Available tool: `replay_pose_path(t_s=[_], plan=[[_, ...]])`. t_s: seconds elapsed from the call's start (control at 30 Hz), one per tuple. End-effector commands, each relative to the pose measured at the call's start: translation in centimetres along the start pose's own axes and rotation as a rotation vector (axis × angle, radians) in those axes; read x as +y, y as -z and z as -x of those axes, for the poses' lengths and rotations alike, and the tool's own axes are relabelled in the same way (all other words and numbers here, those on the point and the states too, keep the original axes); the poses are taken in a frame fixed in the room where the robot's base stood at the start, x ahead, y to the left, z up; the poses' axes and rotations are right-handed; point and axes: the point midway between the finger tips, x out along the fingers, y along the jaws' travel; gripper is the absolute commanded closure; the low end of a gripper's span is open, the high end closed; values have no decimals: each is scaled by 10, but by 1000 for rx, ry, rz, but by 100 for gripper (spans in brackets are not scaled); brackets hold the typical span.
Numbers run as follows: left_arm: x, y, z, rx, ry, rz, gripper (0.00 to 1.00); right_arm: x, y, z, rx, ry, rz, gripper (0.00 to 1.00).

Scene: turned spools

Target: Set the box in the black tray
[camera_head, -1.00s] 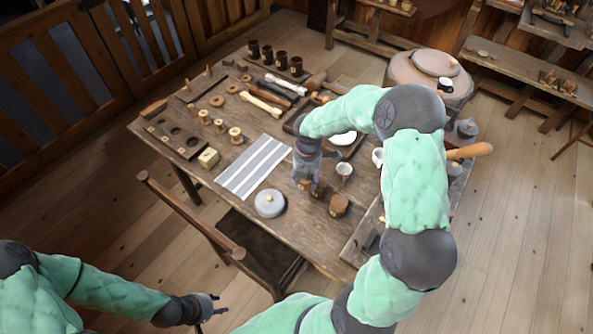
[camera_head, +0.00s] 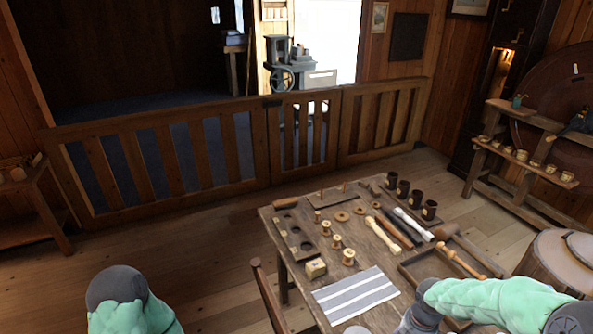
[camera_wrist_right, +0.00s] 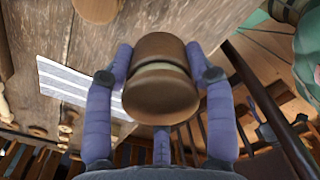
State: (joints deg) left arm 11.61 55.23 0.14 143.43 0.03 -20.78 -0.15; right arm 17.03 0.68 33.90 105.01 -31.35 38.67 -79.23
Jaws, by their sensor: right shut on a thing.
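In the right wrist view my right gripper (camera_wrist_right: 158,54) is shut on a round brown turned wooden box (camera_wrist_right: 160,92) with a pale band around its middle. The box is held between the fingers with the table behind it. In the head view only my right forearm and wrist show at the bottom right edge; the fingers and the held box are out of frame. A dark-rimmed tray (camera_head: 411,274) lies at the table's right side, partly hidden by my arm; I cannot tell whether it is the black tray. My left gripper is out of view.
A striped cloth (camera_head: 355,296) lies on the table (camera_head: 292,261). A pale block (camera_head: 316,268), spools (camera_head: 348,257), a board with holes (camera_head: 294,238), turned rods (camera_head: 383,236) and dark cups (camera_head: 403,190) stand around it. A chair back (camera_head: 262,290) is at the table's left edge.

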Motion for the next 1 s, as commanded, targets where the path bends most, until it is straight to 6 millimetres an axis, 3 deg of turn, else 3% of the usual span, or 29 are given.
replay_pose_path(t_s=[0.4, 1.0], plan=[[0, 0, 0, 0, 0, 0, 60, 23, 52, 0, 3, 1, -566, 78], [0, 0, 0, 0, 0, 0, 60, 42, 124, -1, -1, -1, -1347, 78]])
